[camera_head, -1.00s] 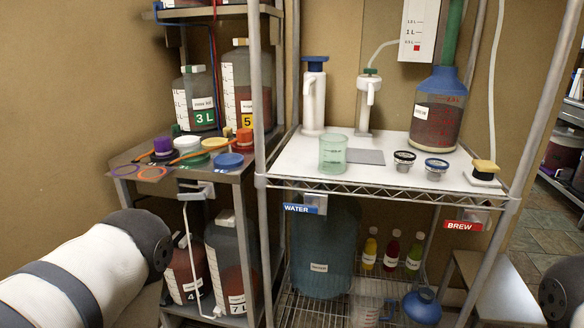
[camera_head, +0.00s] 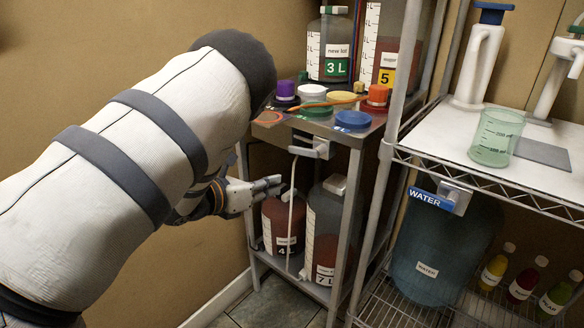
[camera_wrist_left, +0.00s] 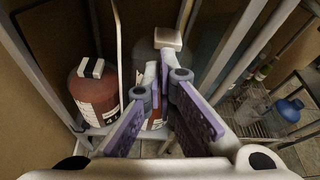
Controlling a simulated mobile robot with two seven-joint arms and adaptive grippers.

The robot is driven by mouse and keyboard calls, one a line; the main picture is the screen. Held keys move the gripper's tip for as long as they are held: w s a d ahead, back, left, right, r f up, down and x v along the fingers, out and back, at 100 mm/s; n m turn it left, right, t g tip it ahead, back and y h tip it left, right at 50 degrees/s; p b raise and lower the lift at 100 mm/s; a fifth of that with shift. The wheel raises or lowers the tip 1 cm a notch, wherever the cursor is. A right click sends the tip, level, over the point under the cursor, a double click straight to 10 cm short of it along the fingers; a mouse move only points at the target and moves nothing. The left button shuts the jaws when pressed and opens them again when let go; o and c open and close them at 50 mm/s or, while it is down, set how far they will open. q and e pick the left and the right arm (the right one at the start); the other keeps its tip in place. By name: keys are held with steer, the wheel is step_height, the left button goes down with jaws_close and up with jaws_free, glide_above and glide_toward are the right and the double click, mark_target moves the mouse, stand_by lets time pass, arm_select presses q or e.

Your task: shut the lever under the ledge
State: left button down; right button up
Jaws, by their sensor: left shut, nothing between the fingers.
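Under the ledge (camera_head: 330,130) of the left rack, in the head view, is a pale grey lever fitting (camera_head: 312,149). A thin white tube (camera_head: 291,205) hangs down beside it. My left gripper (camera_head: 277,183) is shut and empty. Its fingers point right, below and a little left of the lever, in front of the jugs on the lower shelf. In the left wrist view my fingers (camera_wrist_left: 165,68) are together at the centre, with the white tube (camera_wrist_left: 118,40) to their left. I cannot make out the lever in that view. My right gripper is in neither view.
The 4 L jug (camera_head: 283,222) and 7 L jug (camera_head: 325,230) stand on the lower shelf near my fingers. Rack posts (camera_head: 350,210) flank the space. Lidded jars and a blue disc (camera_head: 353,120) lie on the ledge. A water container (camera_head: 440,250) stands right.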

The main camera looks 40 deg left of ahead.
mark_target(305, 151)
arm_select(q)
steer(key=b+x, duration=0.1)
steer(key=x, duration=0.7)
steer(key=r, duration=0.2)
steer(key=r+p, duration=0.1)
steer(key=r, duration=0.1)
steer(key=shift+a, duration=0.4)
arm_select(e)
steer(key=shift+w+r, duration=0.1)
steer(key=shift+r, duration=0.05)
arm_select(q)
steer(key=shift+s+f, duration=0.1)
